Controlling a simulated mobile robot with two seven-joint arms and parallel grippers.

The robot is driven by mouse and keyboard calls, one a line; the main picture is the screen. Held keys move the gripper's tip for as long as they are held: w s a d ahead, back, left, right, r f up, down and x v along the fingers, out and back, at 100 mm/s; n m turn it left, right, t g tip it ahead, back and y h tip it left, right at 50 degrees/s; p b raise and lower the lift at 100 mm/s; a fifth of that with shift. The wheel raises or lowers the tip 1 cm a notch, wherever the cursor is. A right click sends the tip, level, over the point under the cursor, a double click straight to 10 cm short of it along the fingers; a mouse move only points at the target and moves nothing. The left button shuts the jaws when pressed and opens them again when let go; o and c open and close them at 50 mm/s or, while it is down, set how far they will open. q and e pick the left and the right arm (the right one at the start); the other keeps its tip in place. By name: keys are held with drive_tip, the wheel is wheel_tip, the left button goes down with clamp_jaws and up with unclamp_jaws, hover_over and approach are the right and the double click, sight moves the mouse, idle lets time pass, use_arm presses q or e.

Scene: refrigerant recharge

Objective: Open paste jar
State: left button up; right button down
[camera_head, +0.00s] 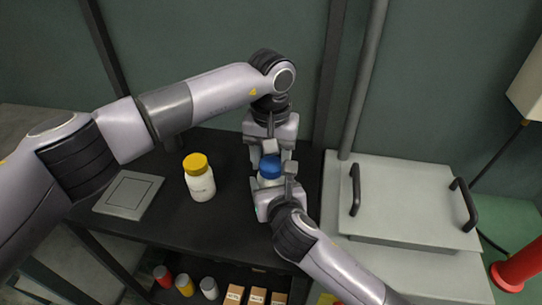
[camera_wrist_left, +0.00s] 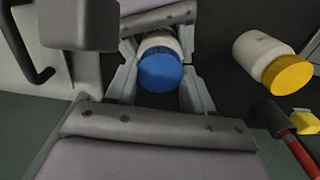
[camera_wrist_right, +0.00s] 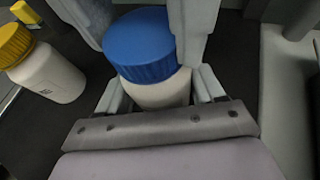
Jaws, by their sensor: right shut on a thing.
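The paste jar (camera_head: 269,183) is white with a blue lid (camera_head: 270,164) and stands upright on the dark table. My right gripper (camera_head: 271,185) is shut on the jar's white body; its fingers flank the body in the right wrist view (camera_wrist_right: 160,92). My left gripper (camera_head: 270,155) comes from the far side, with its open fingers on either side of the blue lid. The lid sits on the jar and also shows in the left wrist view (camera_wrist_left: 160,71). Arm parts partly hide the jar in the head view.
A white bottle with a yellow cap (camera_head: 200,182) stands left of the jar. A flat grey square panel (camera_head: 129,194) lies farther left. A grey case with black handles (camera_head: 410,205) is at the right. Small bottles (camera_head: 185,284) and boxes (camera_head: 256,296) are on a lower shelf.

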use_arm(q)
drive_tip(key=shift+c, duration=1.2)
drive_tip(key=n, duration=1.3)
drive_tip(key=shift+r+n, duration=0.1)
drive_tip(key=shift+n, duration=0.3)
drive_tip(key=n, duration=0.7)
drive_tip(key=shift+n, duration=0.3)
drive_tip(key=n, duration=0.7)
drive_tip(key=shift+n, duration=0.3)
drive_tip(key=n, duration=2.5)
drive_tip(key=shift+r, duration=0.1)
